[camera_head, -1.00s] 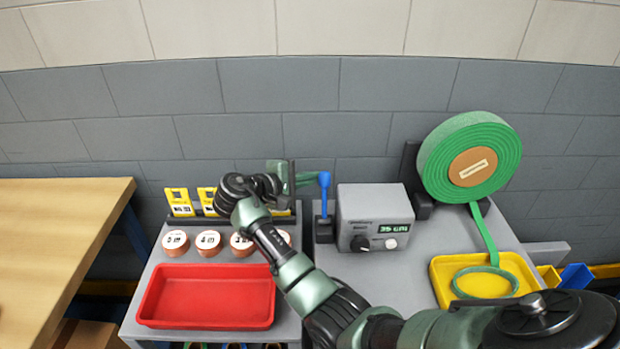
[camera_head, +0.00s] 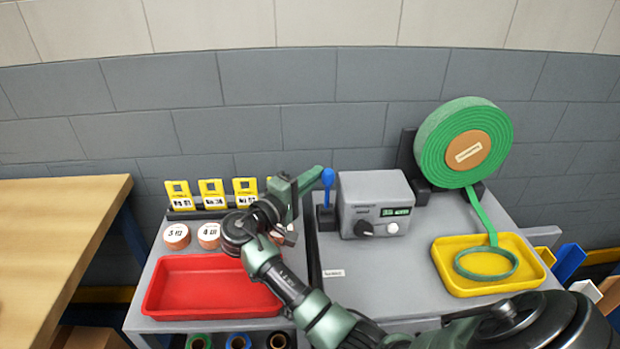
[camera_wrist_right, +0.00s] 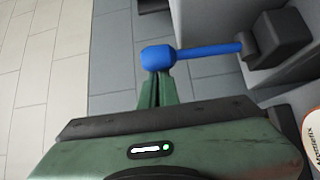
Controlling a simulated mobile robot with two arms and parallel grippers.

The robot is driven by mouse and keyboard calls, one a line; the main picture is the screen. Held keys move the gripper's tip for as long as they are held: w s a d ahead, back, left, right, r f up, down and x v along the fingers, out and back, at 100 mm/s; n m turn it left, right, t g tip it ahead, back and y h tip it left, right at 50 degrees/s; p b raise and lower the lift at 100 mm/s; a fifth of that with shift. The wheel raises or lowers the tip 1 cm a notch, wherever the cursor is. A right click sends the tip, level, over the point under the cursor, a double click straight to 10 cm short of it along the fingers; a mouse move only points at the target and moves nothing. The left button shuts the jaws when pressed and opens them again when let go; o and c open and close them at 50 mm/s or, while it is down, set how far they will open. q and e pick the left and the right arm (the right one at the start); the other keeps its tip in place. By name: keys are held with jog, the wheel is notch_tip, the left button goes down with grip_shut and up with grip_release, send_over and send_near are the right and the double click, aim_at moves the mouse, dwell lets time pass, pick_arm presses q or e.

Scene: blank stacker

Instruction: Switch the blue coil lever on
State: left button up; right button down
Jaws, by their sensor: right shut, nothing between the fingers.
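The blue lever (camera_head: 327,179) stands upright on a small black base (camera_head: 326,217), left of the grey control box (camera_head: 373,203). My right gripper (camera_head: 319,172) is shut and empty. Its green fingers point at the lever's rounded head from the left. In the right wrist view, the blue lever (camera_wrist_right: 205,53) runs across the top, its rounded end just beyond the shut right fingertips (camera_wrist_right: 158,82). I cannot tell whether they touch. The left gripper is not in view.
A green coil reel (camera_head: 492,142) stands at the right, its strip hanging into a yellow tray (camera_head: 453,281). A red tray (camera_head: 210,286), labelled rolls (camera_head: 176,236) and yellow tags (camera_head: 212,193) are at the left.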

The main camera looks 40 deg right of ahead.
jog(key=s, duration=0.1)
jog(key=s+a, duration=0.1)
jog(key=shift+s+a+f, duration=0.15)
jog(key=shift+s+a, duration=0.05)
jog(key=shift+s, duration=0.2)
jog(key=shift+s+a+f, duration=0.2)
jog(key=shift+s+a, duration=0.05)
jog(key=shift+s, duration=0.1)
jog(key=shift+s+f, duration=0.1)
jog(key=shift+f, duration=0.2)
